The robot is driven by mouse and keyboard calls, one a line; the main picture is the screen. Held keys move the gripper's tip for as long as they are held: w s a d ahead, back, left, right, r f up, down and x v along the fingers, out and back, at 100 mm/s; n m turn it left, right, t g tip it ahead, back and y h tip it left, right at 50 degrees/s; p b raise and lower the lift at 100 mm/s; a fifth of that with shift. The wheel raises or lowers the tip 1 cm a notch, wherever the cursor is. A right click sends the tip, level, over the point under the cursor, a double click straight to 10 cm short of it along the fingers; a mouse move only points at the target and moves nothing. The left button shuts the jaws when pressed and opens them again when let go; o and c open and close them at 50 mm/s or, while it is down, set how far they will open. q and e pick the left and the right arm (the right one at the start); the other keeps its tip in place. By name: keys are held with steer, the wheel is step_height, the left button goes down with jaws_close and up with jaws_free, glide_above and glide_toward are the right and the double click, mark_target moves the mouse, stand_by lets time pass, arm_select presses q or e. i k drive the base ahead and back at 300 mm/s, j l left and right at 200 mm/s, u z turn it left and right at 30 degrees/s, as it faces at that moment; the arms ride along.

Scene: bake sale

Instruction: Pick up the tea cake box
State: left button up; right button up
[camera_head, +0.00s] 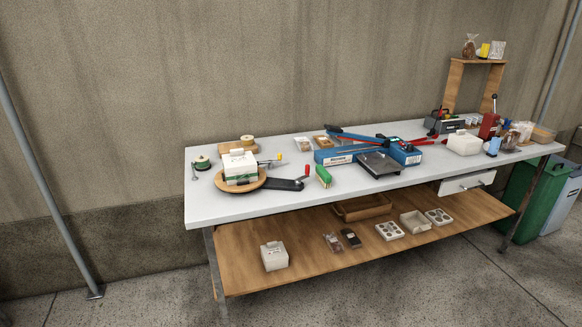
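Several white boxes are in view, and I cannot tell from the picture which is the tea cake box. A white box with a green band (240,167) sits on a round wooden stand (225,187) at the left of the table. A second white box (274,257) stands on the lower wooden shelf at the left. A third white box (464,144) stands on the table top towards the right. Neither of my grippers is in view.
The pale table (225,211) carries a blue machine (338,155), a black scale-like plate (379,164), a green brush (323,176) and a green spool (201,162). The lower shelf (325,268) holds trays and packets. A green bin (521,200) stands at the right. The front floor is clear.

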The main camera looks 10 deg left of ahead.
mark_target(239, 166)
steer(key=j+z, duration=0.1)
steer(key=z, duration=2.3)
steer(key=k+j, duration=0.3)
steer(key=j, duration=0.15)
steer(key=k+j, duration=0.25)
steer(key=j, duration=0.25)
steer(key=k+j, duration=0.3)
steer(key=j, duration=0.15)
steer(key=k+j, duration=0.25)
steer(key=j, duration=0.25)
steer(key=k+j, duration=0.3)
steer(key=j, duration=0.15)
steer(key=k+j, duration=0.25)
steer(key=j, duration=0.25)
steer(key=k+j, duration=0.3)
steer(key=j, duration=0.15)
steer(key=k+j, duration=0.3)
steer(key=j, duration=0.15)
steer(key=i+j+z, duration=0.05)
